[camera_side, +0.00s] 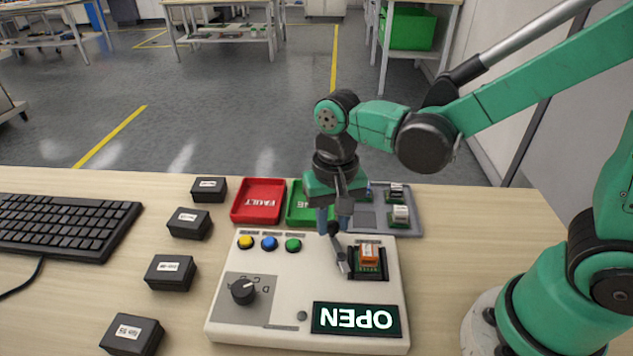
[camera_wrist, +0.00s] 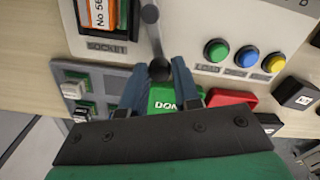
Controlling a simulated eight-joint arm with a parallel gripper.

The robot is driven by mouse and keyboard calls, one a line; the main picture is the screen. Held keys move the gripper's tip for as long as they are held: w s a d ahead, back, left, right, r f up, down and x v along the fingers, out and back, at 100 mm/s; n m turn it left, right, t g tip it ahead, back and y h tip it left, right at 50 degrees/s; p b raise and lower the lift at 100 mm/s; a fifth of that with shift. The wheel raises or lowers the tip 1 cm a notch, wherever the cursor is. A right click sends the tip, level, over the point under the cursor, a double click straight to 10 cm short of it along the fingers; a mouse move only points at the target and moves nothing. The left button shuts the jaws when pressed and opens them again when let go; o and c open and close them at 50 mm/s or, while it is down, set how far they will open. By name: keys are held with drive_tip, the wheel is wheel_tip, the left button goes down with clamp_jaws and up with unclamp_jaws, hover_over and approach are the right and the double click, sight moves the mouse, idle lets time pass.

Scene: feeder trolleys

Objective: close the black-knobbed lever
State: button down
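The lever (camera_side: 340,254) is a short metal arm with a black knob (camera_side: 334,229), on the white control box (camera_side: 225,310) beside the socket. It leans toward the box's far edge. The socket (camera_side: 381,272) holds an orange part (camera_side: 369,252). The box's display (camera_side: 357,319) reads OPEN, upside down in the side view. My gripper (camera_side: 333,222) points down at the knob. In the wrist view my gripper (camera_wrist: 160,75) has its two blue fingers apart, one on each side of the black knob (camera_wrist: 160,70). I cannot tell whether either finger touches it.
A red FAULT tray (camera_side: 259,201), a green tray (camera_side: 299,215) and a grey parts tray (camera_side: 414,222) stand behind the box. Yellow, blue and green buttons (camera_side: 293,245) and a dial (camera_side: 243,291) are on the box. Several black boxes (camera_side: 171,271) and a keyboard (camera_side: 70,224) lie left.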

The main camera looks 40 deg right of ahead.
sight(312, 261)
drive_tip(key=shift+a, duration=0.1)
drive_tip(key=n, duration=0.2)
drive_tip(key=a+n, duration=0.1)
drive_tip(key=shift+w+a+n, duration=0.1)
drive_tip(key=shift+w+n, duration=0.05)
drive_tip(key=shift+n, duration=0.25)
drive_tip(key=n, duration=0.1)
drive_tip(key=a+n, duration=0.1)
drive_tip(key=n, duration=0.1)
drive_tip(key=shift+a+n, duration=0.15)
drive_tip(key=shift+n, duration=0.15)
drive_tip(key=n, duration=0.2)
drive_tip(key=a+n, duration=0.1)
drive_tip(key=shift+s+a, duration=0.1)
drive_tip(key=shift+s, duration=0.15)
drive_tip(key=shift+s+a+n, duration=0.2)
drive_tip(key=shift+a+n, duration=0.05)
drive_tip(key=shift+n, duration=0.6)
drive_tip(key=shift+s+a+n, duration=0.15)
drive_tip(key=shift+a+n, duration=0.05)
drive_tip(key=shift+n, duration=0.65)
drive_tip(key=c, duration=0.7)
unclamp_jaws()
drive_tip(key=shift+o, duration=0.2)
